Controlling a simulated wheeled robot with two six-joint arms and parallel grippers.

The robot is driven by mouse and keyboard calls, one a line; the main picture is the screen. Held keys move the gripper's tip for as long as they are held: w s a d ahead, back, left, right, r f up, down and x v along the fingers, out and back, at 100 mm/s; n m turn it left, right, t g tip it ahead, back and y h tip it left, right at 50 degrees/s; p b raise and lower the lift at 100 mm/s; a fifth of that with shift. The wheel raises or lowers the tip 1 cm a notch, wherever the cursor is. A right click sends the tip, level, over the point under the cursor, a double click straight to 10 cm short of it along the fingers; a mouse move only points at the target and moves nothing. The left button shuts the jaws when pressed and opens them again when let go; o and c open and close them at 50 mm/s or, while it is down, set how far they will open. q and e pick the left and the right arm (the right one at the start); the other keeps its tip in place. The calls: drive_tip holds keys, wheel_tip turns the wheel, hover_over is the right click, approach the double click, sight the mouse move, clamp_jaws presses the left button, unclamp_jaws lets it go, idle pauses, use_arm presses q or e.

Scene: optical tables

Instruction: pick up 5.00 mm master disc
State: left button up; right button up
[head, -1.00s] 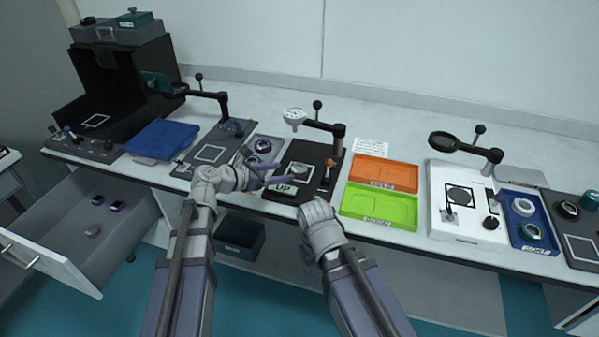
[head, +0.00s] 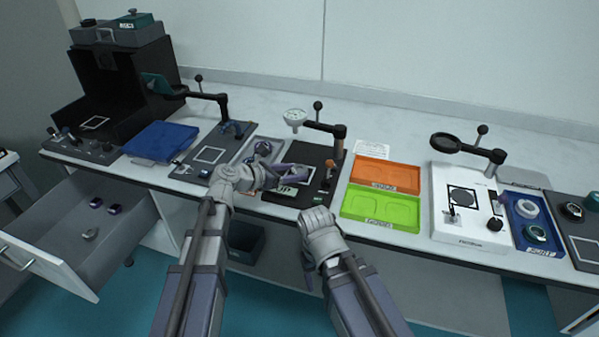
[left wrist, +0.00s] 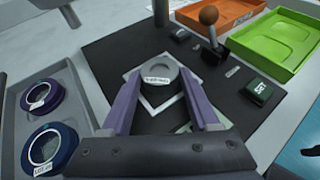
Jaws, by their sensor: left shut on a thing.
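A dark grey round disc with a small white label (left wrist: 158,76) sits in the white square outline on the black gauge stand (left wrist: 100,55). I take it for the master disc; the label is too small to read surely. My left gripper (left wrist: 162,92) is shut on it, with one purple finger on each side. In the head view the left gripper (head: 294,176) reaches over the black stand (head: 325,172) and mostly hides the disc. My right gripper (head: 309,272) hangs in front of the table edge, its fingers mostly hidden by its wrist.
The dial gauge (head: 295,117) on its arm stands just behind the left gripper. A grey tray with ringed discs (left wrist: 42,96) lies to the left. An orange tray (head: 385,174) and a green tray (head: 380,208) lie to the right. A drawer (head: 85,240) is open at left.

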use_arm(q)
clamp_jaws()
